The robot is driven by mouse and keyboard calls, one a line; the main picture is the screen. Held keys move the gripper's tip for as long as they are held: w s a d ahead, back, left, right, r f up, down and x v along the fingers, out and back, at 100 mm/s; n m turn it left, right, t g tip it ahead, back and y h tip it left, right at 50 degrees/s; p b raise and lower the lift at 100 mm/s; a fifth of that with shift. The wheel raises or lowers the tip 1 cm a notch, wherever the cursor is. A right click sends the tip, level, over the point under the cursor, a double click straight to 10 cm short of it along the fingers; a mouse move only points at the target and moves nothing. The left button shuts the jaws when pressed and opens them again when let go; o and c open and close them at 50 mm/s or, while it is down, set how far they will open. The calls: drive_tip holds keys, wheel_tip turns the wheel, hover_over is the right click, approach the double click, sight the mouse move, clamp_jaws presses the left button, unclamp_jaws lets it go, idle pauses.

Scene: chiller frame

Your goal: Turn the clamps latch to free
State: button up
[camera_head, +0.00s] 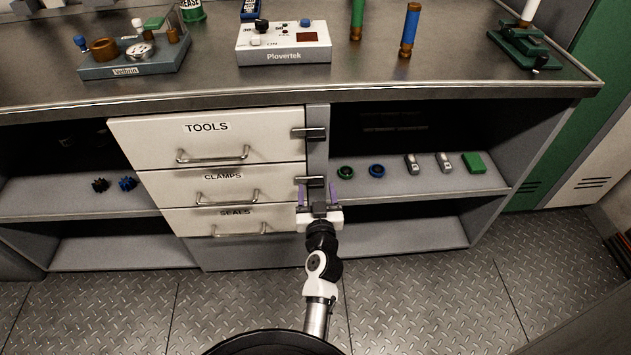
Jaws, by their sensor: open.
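The clamps latch (311,181) is a dark bar on the grey post right of the drawers. It lies level, and its left end reaches over the edge of the white drawer labelled CLAMPS (225,188). My gripper (318,188) is just in front of the latch, with its purple fingers upright and apart, one to each side. I cannot tell whether the fingers touch the latch. My gripper hides part of the post below it.
The tools latch (309,133) lies level above, beside the TOOLS drawer (208,143). The SEALS drawer (235,219) is lowest. The right shelf (400,188) holds rings and small parts. The worktop edge (390,96) overhangs above; the patterned floor (430,300) is clear.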

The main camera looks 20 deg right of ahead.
drive_tip(key=shift+w, duration=0.25)
drive_tip(key=c, duration=1)
